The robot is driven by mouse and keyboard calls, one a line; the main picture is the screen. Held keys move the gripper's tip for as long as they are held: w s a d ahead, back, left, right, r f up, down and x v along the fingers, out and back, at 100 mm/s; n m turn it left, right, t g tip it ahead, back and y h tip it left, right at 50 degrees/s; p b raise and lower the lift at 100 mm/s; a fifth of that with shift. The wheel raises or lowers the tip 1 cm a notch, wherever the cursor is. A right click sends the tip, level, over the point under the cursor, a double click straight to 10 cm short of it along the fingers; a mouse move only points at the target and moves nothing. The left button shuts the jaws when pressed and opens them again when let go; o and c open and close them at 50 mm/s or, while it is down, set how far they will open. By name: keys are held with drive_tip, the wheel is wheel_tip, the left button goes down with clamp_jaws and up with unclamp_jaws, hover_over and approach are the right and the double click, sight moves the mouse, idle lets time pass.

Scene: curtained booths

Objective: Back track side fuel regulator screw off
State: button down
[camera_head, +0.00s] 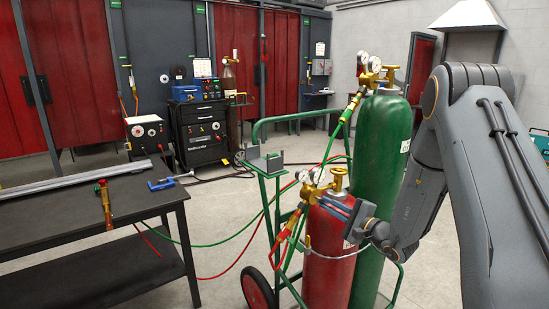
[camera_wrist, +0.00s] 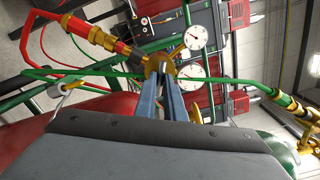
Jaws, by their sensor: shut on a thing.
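The red fuel cylinder (camera_head: 328,268) stands upright on a green cart, with a brass fuel regulator (camera_head: 308,195) and gauges at its top. My gripper (camera_head: 328,203) reaches in from the right at the regulator. In the wrist view, the blue-grey fingers of my gripper (camera_wrist: 164,74) are close together, with their tips at the brass regulator body (camera_wrist: 155,62). They are shut on the regulator screw, which is mostly hidden between the tips. Two white gauges (camera_wrist: 194,37) sit beyond the tips. A red hose fitting (camera_wrist: 100,37) runs to the upper left.
The taller green cylinder (camera_head: 383,150) with its own regulator (camera_head: 369,72) stands right behind the red one. Green and red hoses (camera_head: 215,272) loop over the floor. A dark workbench (camera_head: 135,192) at left holds a torch (camera_head: 104,205) and a blue clamp (camera_head: 162,185).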

drive_tip(key=n+b, duration=0.2)
drive_tip(key=n, duration=0.1)
drive_tip(key=c, duration=1.8)
unclamp_jaws()
drive_tip(key=shift+o, duration=0.2)
